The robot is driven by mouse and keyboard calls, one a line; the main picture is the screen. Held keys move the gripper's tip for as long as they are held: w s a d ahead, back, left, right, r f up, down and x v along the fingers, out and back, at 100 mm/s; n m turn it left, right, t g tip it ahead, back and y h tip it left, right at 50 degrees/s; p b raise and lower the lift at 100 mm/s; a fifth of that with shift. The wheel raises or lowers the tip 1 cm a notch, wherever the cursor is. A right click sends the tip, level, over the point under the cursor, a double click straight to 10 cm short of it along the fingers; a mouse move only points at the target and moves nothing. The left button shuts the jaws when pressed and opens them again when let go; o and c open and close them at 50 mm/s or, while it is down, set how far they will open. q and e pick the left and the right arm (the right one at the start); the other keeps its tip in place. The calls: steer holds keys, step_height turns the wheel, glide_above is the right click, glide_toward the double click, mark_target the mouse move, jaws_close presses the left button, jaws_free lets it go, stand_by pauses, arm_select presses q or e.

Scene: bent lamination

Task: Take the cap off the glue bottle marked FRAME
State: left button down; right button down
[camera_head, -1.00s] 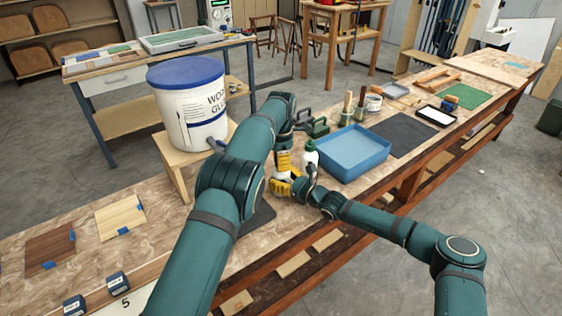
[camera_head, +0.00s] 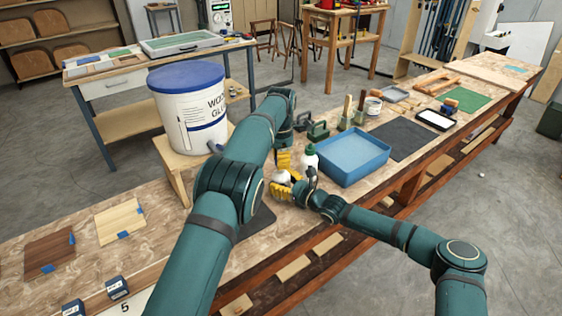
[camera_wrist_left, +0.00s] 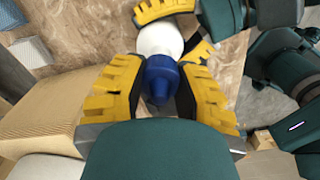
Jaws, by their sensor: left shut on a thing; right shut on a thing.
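A white bottle (camera_wrist_left: 160,40) with a blue cap (camera_wrist_left: 159,80) shows in the left wrist view. My left gripper (camera_wrist_left: 161,88) has its yellow fingers on either side of the blue cap and is shut on it. My right gripper (camera_head: 281,190) is shut on the white bottle body, and its yellow fingers also show at the top of the left wrist view (camera_wrist_left: 180,22). In the head view my left gripper (camera_head: 284,160) is just above the right one, with a bit of the white bottle (camera_head: 281,176) between them. No FRAME marking is readable. I cannot tell whether cap and bottle are apart.
A white bottle with a green cap (camera_head: 309,157) stands close right of the grippers, beside a blue tray (camera_head: 352,168). A large glue bucket (camera_head: 190,110) sits on a wooden stand (camera_head: 176,172) at left. The bench front left holds wood samples (camera_head: 120,218).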

arm_select(q)
steer(key=shift+r, duration=2)
arm_select(e)
steer(key=shift+c, duration=0.2)
jaws_free()
